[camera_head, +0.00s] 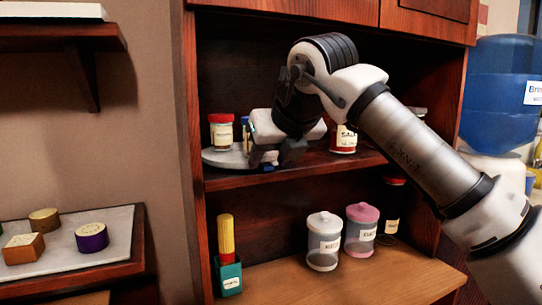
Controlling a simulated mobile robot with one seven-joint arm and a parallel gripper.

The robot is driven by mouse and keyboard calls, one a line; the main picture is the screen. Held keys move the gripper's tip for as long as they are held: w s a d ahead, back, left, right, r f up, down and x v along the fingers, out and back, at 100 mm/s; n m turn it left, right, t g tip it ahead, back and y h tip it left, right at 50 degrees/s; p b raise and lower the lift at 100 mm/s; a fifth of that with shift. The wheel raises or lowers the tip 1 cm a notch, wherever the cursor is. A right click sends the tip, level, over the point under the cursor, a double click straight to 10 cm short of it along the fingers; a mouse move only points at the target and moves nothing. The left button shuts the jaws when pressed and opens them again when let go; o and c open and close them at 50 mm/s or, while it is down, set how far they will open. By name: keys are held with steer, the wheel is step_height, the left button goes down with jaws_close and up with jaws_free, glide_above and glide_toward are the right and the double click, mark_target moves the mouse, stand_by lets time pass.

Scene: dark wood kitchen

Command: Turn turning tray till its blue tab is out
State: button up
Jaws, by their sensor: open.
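The turning tray (226,158) is a pale round disc on the upper shelf of the cabinet. Its left part shows; my arm and gripper hide much of the rest. A small blue patch, seemingly the blue tab (268,168), shows at the tray's front edge just below my gripper. A red-lidded jar (222,132) stands on the tray's left side. My gripper (273,158) is open at the tray's front edge, with its dark fingers close to the blue patch. I cannot tell whether they touch it.
A red-lidded jar (343,139) stands right of my gripper on the upper shelf (300,173). Below stand a green box with a yellow top (228,258), a white-lidded jar (323,242) and a pink-lidded jar (361,230). The cabinet's left post (190,150) borders the tray.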

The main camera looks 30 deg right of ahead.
steer(key=p+v, duration=0.5)
steer(key=v, duration=0.8)
steer(key=shift+s+r, duration=0.25)
steer(key=shift+r, duration=0.05)
steer(key=shift+w+a, duration=0.1)
steer(key=shift+a, duration=0.05)
